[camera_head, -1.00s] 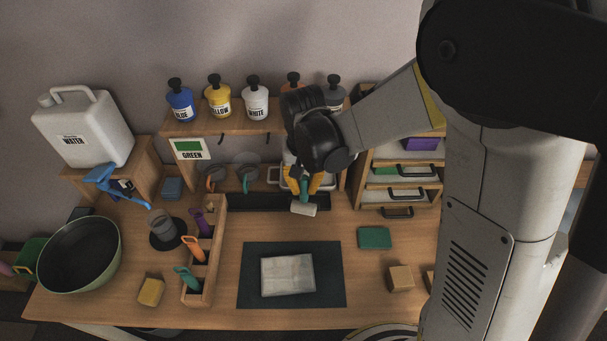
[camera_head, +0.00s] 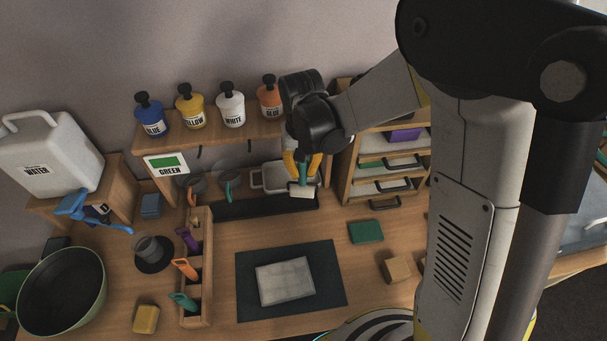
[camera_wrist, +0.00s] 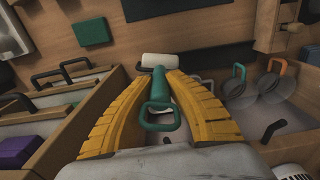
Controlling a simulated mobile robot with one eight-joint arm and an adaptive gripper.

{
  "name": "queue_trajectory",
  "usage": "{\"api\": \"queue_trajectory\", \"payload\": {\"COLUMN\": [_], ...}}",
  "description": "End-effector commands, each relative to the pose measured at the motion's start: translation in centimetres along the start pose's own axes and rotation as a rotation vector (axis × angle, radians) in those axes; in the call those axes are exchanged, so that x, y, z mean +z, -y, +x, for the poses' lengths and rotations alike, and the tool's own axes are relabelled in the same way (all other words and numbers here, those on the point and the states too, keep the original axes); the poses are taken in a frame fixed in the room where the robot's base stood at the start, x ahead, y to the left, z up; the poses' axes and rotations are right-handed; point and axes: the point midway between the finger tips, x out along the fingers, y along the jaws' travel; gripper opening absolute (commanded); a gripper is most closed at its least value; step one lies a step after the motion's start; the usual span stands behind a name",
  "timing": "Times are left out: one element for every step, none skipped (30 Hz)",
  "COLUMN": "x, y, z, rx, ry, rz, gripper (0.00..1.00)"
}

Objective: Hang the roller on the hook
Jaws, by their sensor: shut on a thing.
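The roller has a white head (camera_head: 302,191) and a green handle, and hangs head-down from my gripper (camera_head: 303,166) in front of the paint shelf. In the wrist view, the yellow fingers of my gripper (camera_wrist: 160,82) close around the green handle (camera_wrist: 158,112), with its looped end towards the camera and the white head beyond the fingertips. Dark hooks (camera_head: 199,151) hang under the shelf's front edge; another dark hook (camera_head: 253,144) is nearer my gripper. In the wrist view, a black hook (camera_wrist: 272,130) is right of the fingers. The roller is apart from these hooks.
Paint bottles (camera_head: 231,106) stand on the shelf (camera_head: 215,131). Drawers (camera_head: 388,170) stand close right of my gripper. Strainers with coloured handles (camera_head: 229,184) and a pale tray (camera_head: 268,178) are under the shelf. A dark mat (camera_head: 328,262) lies in front.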

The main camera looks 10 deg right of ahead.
Motion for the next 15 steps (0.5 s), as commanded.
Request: {"api": "queue_trajectory", "payload": {"x": [-0.4, -0.6, -0.9, -1.1, -1.2, -1.5, -1.7, -1.9, -2.2, -2.4, -2.6, -2.8, -3.0, -3.2, -3.5], "y": [0.0, 0.0, 0.0, 0.0, 0.0, 0.0, 0.0, 0.0, 0.0, 0.0, 0.0, 0.0, 0.0, 0.0, 0.0], "z": [0.0, 0.1, 0.1, 0.1, 0.1, 0.1, 0.2, 0.2, 0.2, 0.3, 0.3, 0.3, 0.4, 0.4, 0.4], "rx": [0.000, 0.000, 0.000, 0.000, 0.000, 0.000, 0.000, 0.000, 0.000, 0.000, 0.000, 0.000, 0.000, 0.000, 0.000], "ry": [0.000, 0.000, 0.000, 0.000, 0.000, 0.000, 0.000, 0.000, 0.000, 0.000, 0.000, 0.000, 0.000, 0.000, 0.000], "rz": [0.001, 0.001, 0.001, 0.001, 0.001, 0.001, 0.001, 0.001, 0.001, 0.001, 0.001, 0.001, 0.001, 0.001, 0.001], "gripper": [0.00, 0.00, 0.00, 0.00, 0.00, 0.00, 0.00, 0.00, 0.00, 0.00, 0.00, 0.00, 0.00, 0.00, 0.00]}}
